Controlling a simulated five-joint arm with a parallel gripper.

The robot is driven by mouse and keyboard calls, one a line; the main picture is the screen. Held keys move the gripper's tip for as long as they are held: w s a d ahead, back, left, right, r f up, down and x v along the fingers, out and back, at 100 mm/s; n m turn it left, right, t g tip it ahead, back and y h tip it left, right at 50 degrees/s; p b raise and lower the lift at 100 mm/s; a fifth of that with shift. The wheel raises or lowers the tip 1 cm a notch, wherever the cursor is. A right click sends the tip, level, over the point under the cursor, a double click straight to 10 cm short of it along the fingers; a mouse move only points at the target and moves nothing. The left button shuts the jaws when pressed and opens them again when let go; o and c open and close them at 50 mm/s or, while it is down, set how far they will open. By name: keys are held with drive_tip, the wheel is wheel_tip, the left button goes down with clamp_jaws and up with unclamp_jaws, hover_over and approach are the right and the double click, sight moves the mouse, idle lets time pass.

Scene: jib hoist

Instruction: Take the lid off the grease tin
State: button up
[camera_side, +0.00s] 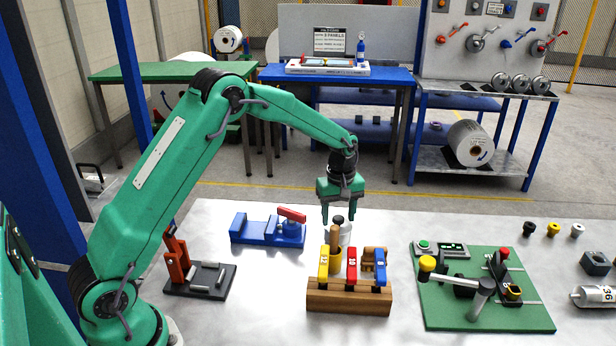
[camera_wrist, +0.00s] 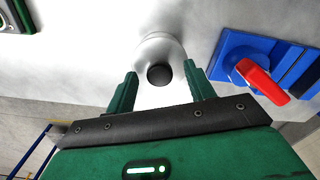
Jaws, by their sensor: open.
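My gripper (camera_side: 340,214) is green, open and pointing down right over the tin. In the wrist view the knob sits between my gripper's two fingers (camera_wrist: 160,80), with clear gaps on both sides. Nothing is held.
A wooden block (camera_side: 348,298) with yellow, red and blue-topped tools stands just in front of the tin. A blue vise (camera_side: 262,232) with a red handle is left of it. A green board (camera_side: 480,305) with a small crane lies right.

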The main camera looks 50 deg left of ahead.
sight(339, 218)
drive_tip(key=shift+c, duration=0.2)
idle(0.3)
drive_tip(key=c, duration=1)
drive_tip(key=shift+r, duration=0.1)
wheel_tip(339, 218, up, 10)
idle(0.4)
